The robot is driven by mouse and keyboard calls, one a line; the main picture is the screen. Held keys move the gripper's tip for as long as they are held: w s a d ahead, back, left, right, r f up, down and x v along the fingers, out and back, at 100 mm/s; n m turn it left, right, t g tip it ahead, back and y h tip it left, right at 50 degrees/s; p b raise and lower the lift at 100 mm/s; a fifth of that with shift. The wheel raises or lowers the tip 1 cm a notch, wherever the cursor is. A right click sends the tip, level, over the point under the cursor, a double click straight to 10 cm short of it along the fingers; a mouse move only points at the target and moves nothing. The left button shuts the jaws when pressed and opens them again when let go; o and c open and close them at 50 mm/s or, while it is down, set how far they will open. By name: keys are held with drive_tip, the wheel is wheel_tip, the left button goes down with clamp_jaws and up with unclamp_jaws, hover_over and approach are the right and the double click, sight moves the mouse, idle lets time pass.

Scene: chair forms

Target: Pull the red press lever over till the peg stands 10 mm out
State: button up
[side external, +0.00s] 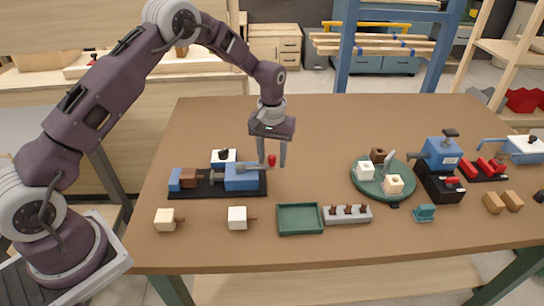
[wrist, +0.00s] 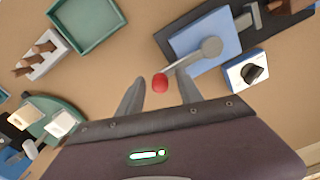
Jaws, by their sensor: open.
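The press (side external: 241,177) is a blue body on a black base at the left of the table. Its lever ends in a red knob (side external: 271,160); in the wrist view the knob (wrist: 160,83) lies between my fingertips, with the grey lever arm (wrist: 186,62) running up to a round pivot. My gripper (side external: 269,160) points down over the press's right end, jaws open on either side of the knob, with gaps visible. A brown block (side external: 189,177) sits on the base left of the press ram. I cannot tell how far any peg stands out.
A small white box with a black knob (side external: 223,157) stands just behind the press. In front are two pale blocks with pegs (side external: 237,217), a green tray (side external: 300,219) and a grey peg rack (side external: 347,214). A round green turntable (side external: 366,184) stands right. The table's back middle is clear.

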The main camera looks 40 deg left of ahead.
clamp_jaws()
idle(1.4)
